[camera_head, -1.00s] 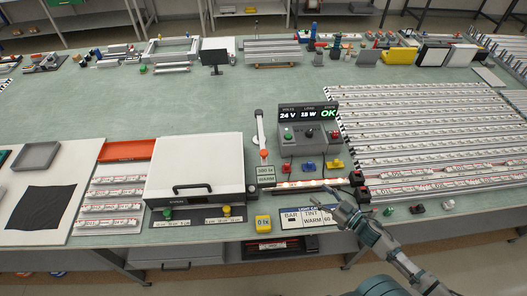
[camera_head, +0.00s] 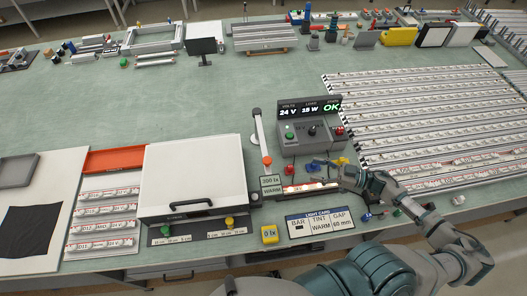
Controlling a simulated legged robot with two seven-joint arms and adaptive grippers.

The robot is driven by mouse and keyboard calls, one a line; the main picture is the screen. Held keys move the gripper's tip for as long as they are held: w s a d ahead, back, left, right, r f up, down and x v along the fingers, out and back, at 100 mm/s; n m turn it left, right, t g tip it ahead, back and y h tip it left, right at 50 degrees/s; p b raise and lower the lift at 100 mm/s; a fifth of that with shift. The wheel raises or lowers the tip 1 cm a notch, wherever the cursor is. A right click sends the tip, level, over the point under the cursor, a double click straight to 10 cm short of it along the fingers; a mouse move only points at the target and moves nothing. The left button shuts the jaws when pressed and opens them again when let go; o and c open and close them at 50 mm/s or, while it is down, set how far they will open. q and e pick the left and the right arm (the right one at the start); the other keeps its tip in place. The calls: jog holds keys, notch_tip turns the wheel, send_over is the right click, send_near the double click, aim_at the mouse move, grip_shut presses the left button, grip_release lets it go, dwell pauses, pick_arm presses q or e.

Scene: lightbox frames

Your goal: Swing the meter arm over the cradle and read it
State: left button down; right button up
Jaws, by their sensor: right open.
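The meter arm (camera_head: 261,137) is a slim white bar with a dark pivot at its far end and an orange knob (camera_head: 267,160) at its near end. It points toward me, left of the power box. A glowing bar (camera_head: 308,187) lies in the cradle area in front of the power box; the cradle itself is hard to make out. The yellow meter (camera_head: 269,235) reads 0 lx. My right gripper (camera_head: 338,174) is open and empty near the right end of the glowing bar, apart from the meter arm. My left gripper is not in view.
The power box (camera_head: 308,130) shows 24 V, 15 W and OK. A sign (camera_head: 271,186) reads 300 lx WARM. A light card (camera_head: 320,224) lies in front. A white lidded box (camera_head: 194,175) stands left; rows of light bars (camera_head: 425,125) fill the right. The table's middle left is clear.

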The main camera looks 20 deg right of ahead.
aim_at(268, 160)
jog(key=p+x, duration=0.1)
jog(key=x, duration=1.5)
jog(key=shift+a+r, duration=0.1)
jog(key=shift+r, duration=0.05)
jog(key=shift+w+a+p, duration=0.35)
jog(key=shift+w+a, duration=0.1)
jog(key=shift+a, duration=0.05)
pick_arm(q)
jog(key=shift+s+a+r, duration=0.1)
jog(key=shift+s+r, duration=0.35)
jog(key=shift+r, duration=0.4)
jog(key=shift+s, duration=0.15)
pick_arm(e)
grip_shut()
